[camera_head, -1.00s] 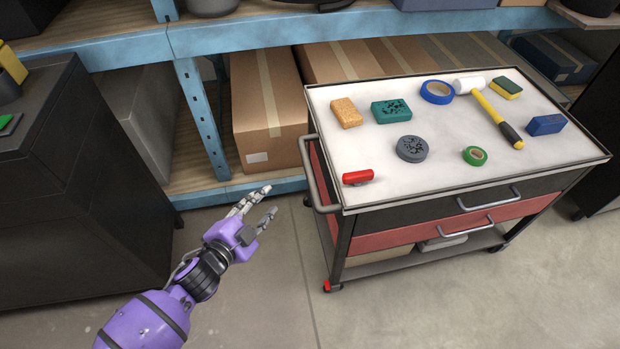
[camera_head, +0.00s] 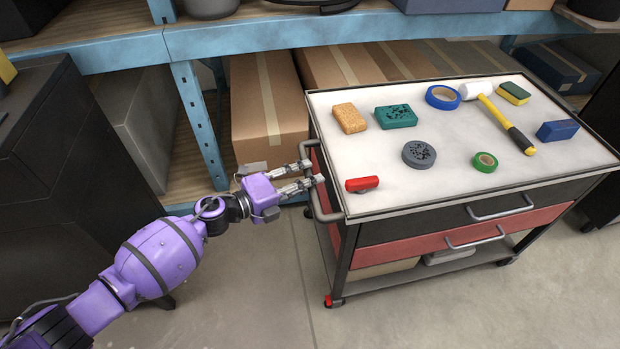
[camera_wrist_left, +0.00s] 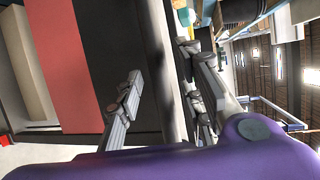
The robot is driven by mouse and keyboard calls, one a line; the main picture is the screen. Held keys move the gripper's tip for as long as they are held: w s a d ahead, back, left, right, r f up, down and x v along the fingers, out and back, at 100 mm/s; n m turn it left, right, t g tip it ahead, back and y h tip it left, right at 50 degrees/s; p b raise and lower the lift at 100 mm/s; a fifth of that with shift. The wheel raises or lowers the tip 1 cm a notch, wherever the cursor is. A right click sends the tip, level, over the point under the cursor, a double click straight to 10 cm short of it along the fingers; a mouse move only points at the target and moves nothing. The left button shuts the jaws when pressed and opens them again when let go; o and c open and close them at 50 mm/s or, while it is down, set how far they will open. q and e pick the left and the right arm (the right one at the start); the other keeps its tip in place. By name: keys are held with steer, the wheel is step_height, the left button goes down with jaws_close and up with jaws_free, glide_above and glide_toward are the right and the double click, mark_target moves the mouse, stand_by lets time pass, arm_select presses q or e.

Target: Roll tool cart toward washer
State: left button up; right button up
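The tool cart (camera_head: 478,235) stands at the right in the head view, with a white top, black and red drawers and small wheels. A grey push handle (camera_head: 316,205) bends out from its left side. My left gripper (camera_head: 312,172) is at this handle, its fingers apart. In the left wrist view the grey bar (camera_wrist_left: 165,60) runs between the spread fingers (camera_wrist_left: 163,98); I cannot tell whether they touch it. My right gripper is out of view. I see no washer that I can make out.
On the cart top lie a red tool (camera_head: 362,184), a hammer (camera_head: 507,123), tape rolls, sponges and other small items. A blue shelf (camera_head: 200,120) with cardboard boxes (camera_head: 268,110) stands close behind. A black cabinet (camera_head: 60,180) is at the left. Floor (camera_head: 450,310) in front is clear.

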arm_select(q)
steer(key=shift+x, duration=0.85)
jaws_close()
